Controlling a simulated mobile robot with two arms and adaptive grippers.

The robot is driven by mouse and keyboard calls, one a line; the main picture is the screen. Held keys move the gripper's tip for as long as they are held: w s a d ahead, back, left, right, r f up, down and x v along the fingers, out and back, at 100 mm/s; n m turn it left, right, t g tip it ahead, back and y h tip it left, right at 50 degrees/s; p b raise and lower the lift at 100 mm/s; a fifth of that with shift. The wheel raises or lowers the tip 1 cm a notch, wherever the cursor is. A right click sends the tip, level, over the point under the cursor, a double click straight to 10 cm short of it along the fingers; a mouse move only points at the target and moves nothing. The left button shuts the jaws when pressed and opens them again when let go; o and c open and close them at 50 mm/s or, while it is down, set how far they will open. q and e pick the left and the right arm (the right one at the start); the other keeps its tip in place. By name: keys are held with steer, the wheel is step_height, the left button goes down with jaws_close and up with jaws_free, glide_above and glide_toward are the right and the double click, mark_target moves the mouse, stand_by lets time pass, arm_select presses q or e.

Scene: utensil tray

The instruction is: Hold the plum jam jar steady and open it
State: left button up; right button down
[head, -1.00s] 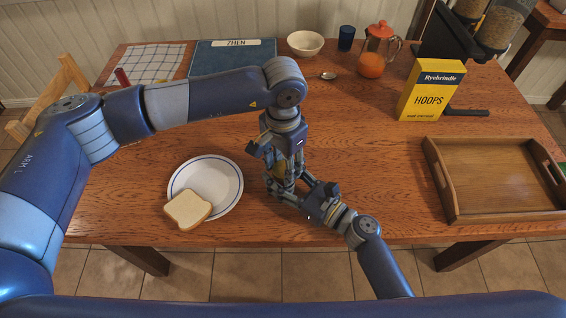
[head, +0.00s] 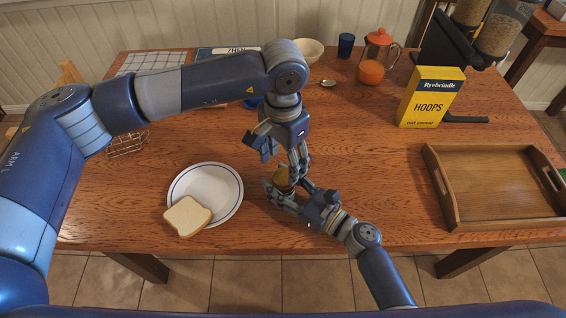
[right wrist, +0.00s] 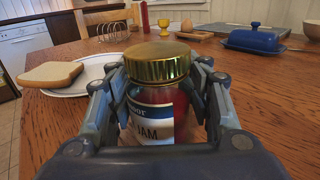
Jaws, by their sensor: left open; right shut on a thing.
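The jam jar (right wrist: 160,95) stands upright between the fingers of my right gripper (right wrist: 158,112), which is shut on its body. In the head view the jar (head: 282,178) is small and partly covered by my right gripper (head: 287,190). My left gripper (head: 300,165) is open and empty, pointing down just above and to the right of the jar. It does not show in the right wrist view.
A plate (head: 230,190) with a bread slice (head: 187,216) lies left of the jar. A wooden tray (head: 438,190) and a yellow cereal box (head: 430,97) are at the right. A blue butter dish (right wrist: 254,40) stands farther back. The table between jar and tray is clear.

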steer(key=c, duration=0.7)
jaws_free()
